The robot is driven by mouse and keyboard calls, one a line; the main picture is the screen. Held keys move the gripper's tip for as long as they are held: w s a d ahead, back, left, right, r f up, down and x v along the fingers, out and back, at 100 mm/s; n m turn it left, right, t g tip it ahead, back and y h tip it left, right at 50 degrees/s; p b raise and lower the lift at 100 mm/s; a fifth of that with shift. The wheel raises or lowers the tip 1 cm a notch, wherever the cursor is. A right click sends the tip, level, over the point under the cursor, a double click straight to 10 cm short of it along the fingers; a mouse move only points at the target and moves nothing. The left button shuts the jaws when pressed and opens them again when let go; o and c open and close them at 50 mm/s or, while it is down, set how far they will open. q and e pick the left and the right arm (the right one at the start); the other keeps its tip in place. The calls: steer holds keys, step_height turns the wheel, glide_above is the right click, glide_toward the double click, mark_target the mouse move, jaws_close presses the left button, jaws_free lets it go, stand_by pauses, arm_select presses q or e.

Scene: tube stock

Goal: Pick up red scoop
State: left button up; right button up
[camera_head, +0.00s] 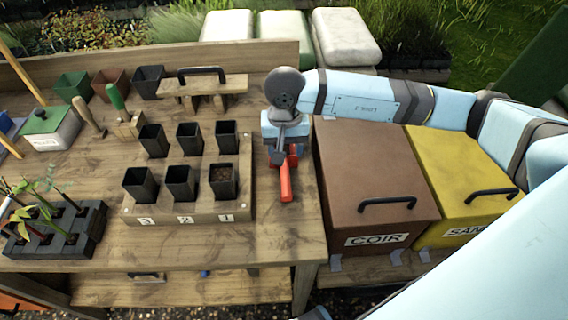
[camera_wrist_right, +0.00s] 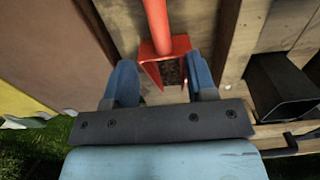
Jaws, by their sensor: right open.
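The red scoop (camera_head: 286,184) lies at the right edge of the wooden bench, its handle toward the front. My right gripper (camera_head: 283,152) is above its scoop end and hides part of it. In the right wrist view the scoop (camera_wrist_right: 156,25) runs up from its square head, which lies between the two blue fingers of my open right gripper (camera_wrist_right: 162,78). Gaps show beside the head, so the fingers look apart from it. Dark speckled material shows within the head. My left gripper is not in view.
A brown COIR box (camera_head: 365,160) and a yellow SAND box (camera_head: 450,175) stand right of the bench. A wooden rack (camera_head: 240,205) with several black pots stands left of the scoop. A seedling tray (camera_head: 85,240) is at the left. Bare bench top lies in front.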

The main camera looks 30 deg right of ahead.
steer(key=shift+s+a+f+p, duration=0.1)
steer(key=shift+f+p, duration=0.15)
steer(key=shift+f, duration=1.3)
steer(key=shift+a+f+p, duration=0.1)
steer(key=shift+f+p, duration=0.15)
steer(key=shift+f, duration=1.25)
jaws_close()
steer(key=shift+r, duration=0.1)
step_height(320, 180, up, 18)
steer(key=b, duration=0.1)
glide_above(286, 182)
step_height(286, 182, down, 10)
steer(key=shift+r, duration=0.1)
steer(key=shift+f+b, duration=0.9)
steer(key=shift+f, duration=2.65)
